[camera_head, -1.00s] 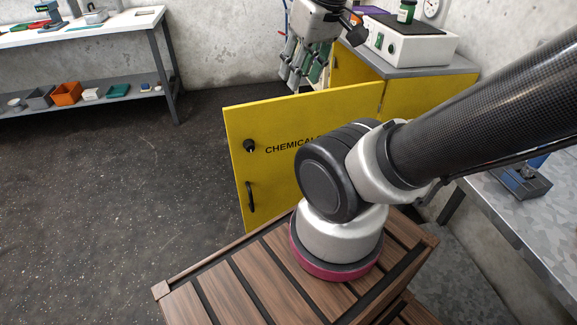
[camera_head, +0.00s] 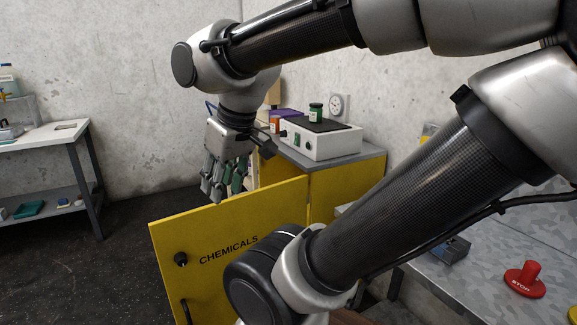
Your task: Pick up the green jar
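The green jar (camera_head: 316,112), small with a dark lid and a pale label, stands upright on the dark top of a white bench device (camera_head: 330,146) at the back. My gripper (camera_head: 226,186) hangs fingers down to the left of the device, apart from the jar. It is above and behind the top edge of the yellow cabinet door. Green shapes show among and behind its fingers, so I cannot tell how far they are spread or whether anything lies between them.
The open yellow "CHEMICALS" door (camera_head: 228,232) stands in front of the yellow cabinet (camera_head: 346,187). A small orange container (camera_head: 275,124) is left of the device. A grey table with a red STOP button (camera_head: 525,279) is at right, a white workbench (camera_head: 42,134) at left. My arm crosses the view.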

